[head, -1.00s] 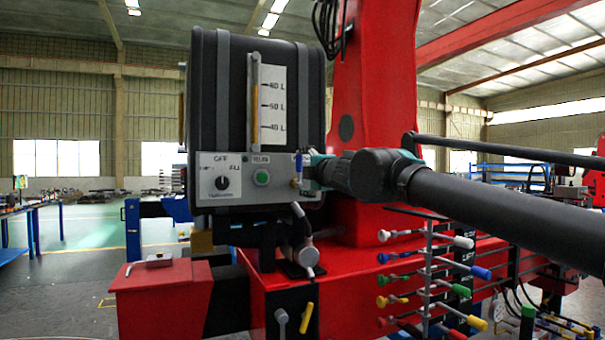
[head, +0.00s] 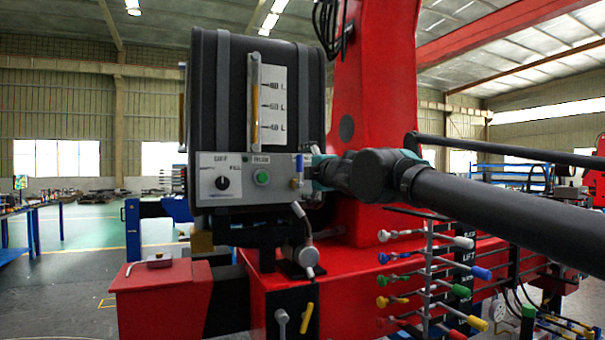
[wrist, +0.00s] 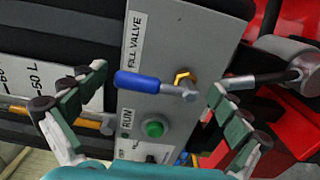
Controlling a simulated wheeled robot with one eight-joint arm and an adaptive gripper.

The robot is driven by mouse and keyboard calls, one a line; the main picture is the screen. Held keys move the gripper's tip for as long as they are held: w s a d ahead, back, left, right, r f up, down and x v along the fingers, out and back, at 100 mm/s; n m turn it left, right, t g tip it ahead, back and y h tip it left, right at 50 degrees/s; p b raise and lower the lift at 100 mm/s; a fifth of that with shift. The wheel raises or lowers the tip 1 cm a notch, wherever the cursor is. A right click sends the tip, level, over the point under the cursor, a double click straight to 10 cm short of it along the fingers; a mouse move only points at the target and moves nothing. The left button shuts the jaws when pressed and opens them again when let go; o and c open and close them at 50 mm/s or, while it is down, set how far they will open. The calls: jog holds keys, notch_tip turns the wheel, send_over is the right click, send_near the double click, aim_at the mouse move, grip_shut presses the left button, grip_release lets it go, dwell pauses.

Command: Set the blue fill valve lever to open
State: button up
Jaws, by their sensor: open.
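The fill valve lever has a blue grip (head: 299,165) and sits at the right end of the grey control panel (head: 212,181). The grip points up from its brass pivot. In the wrist view, which is turned on its side, the blue lever (wrist: 137,80) points left, beside the "FILL VALVE" label (wrist: 135,40). My gripper (wrist: 158,84) is open, its fingers on either side of the lever with gaps showing. In the head view my gripper (head: 316,172) is just right of the lever, its fingertips hard to make out.
A green RUN button (head: 262,177) and a black selector knob (head: 222,183) are on the same panel. The black tank (head: 225,95) rises above it. A grey-knobbed lever (head: 306,256) stands below. Several coloured levers (head: 430,280) stick out at lower right.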

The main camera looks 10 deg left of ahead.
jog(key=v, duration=1.1)
jog(key=shift+s+d, duration=0.15)
